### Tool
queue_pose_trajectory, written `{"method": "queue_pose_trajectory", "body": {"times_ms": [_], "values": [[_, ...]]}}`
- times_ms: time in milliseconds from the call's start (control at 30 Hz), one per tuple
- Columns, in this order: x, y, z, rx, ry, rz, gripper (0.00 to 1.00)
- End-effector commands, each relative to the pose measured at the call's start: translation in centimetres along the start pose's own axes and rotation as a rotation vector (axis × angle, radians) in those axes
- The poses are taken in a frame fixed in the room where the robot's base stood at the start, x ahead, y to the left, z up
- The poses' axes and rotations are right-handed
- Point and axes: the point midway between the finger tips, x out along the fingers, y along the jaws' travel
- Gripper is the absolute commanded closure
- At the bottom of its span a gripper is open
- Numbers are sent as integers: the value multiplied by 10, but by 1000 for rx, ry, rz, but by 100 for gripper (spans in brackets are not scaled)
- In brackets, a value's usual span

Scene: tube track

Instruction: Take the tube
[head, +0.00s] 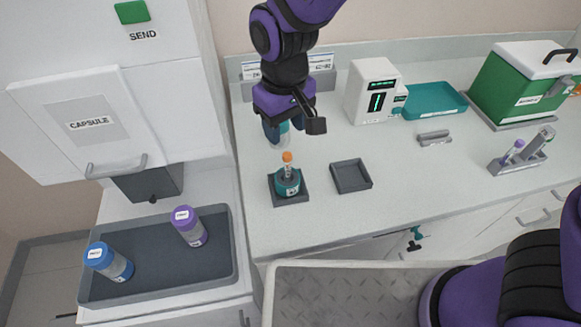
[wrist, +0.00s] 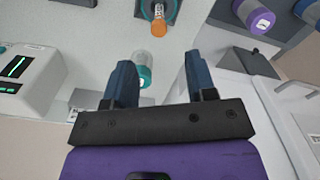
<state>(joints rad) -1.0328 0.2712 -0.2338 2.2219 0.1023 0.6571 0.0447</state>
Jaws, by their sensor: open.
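An orange-capped tube (head: 287,158) stands upright in a teal round holder (head: 288,185) on a dark square base. In the wrist view the orange cap (wrist: 159,28) shows at the top middle, beyond the fingertips. My gripper (head: 284,130) is open and empty, above and behind the tube in the head view. Its two blue fingers (wrist: 158,62) are spread apart and do not touch the tube. A clear container with a teal end (wrist: 143,72) shows between the fingers in the wrist view; in the head view my gripper partly hides it.
An empty dark square tray (head: 351,177) lies right of the holder. A white device (head: 372,90), teal tray (head: 435,101), green box (head: 515,90) and grey rack with tubes (head: 516,165) stand farther right. Blue-capped (head: 108,262) and purple-capped (head: 189,226) capsules lie on the left tray (head: 160,280).

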Motion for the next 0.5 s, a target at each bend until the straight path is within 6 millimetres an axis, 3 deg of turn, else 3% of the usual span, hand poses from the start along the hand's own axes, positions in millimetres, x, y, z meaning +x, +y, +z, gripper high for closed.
{"method": "queue_pose_trajectory", "body": {"times_ms": [300,500], "values": [[44,0,1,0,-4,1,49],[56,0,1,1,-2,1,49]]}}
